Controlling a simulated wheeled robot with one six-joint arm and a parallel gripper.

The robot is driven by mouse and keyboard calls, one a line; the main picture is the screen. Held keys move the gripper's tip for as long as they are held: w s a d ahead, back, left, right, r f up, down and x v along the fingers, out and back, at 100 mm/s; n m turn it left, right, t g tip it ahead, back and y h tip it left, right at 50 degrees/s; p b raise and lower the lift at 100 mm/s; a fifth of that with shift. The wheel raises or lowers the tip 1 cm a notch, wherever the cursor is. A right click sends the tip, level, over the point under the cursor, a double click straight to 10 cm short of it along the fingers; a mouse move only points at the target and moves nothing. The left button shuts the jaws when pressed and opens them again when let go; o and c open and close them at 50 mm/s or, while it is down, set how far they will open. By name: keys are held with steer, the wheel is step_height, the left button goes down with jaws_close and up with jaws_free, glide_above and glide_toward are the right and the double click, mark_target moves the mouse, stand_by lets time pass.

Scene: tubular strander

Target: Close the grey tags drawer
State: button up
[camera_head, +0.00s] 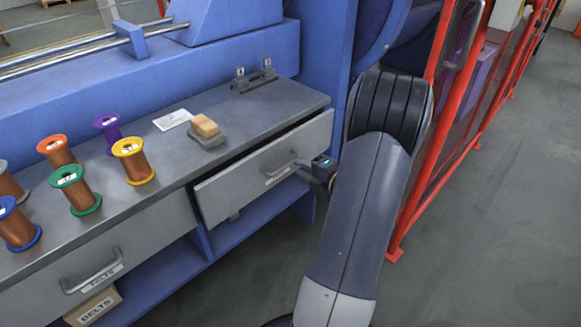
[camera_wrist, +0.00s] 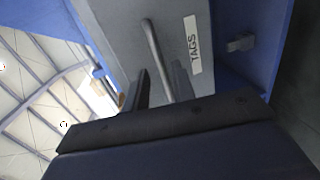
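The grey tags drawer (camera_head: 240,190) is under the right end of the bench. It stands partly pulled out, with a narrow dark gap between its front and the bench top. Its bar handle (camera_head: 287,165) is on the front. In the wrist view the drawer front (camera_wrist: 115,25) fills the upper middle, with a white TAGS label (camera_wrist: 193,45) beside the handle (camera_wrist: 154,50). My gripper (camera_wrist: 160,88) is at the handle, its two dark fingers apart with the bar between them. A gap seems to show beside the bar; contact is unclear. The head view mostly hides the fingers behind my wrist.
A second grey drawer (camera_head: 95,262), labelled BELTS, is at the left. Several wire spools (camera_head: 75,188), a white card (camera_head: 172,120) and a tan block on a grey base (camera_head: 205,127) rest on the bench. A red fence frame (camera_head: 408,215) stands close right of my arm.

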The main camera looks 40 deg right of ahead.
mark_target(290, 162)
steer(key=shift+b+x, duration=0.65)
steer(key=shift+x, duration=2)
steer(key=shift+c, duration=0.6)
jaws_close()
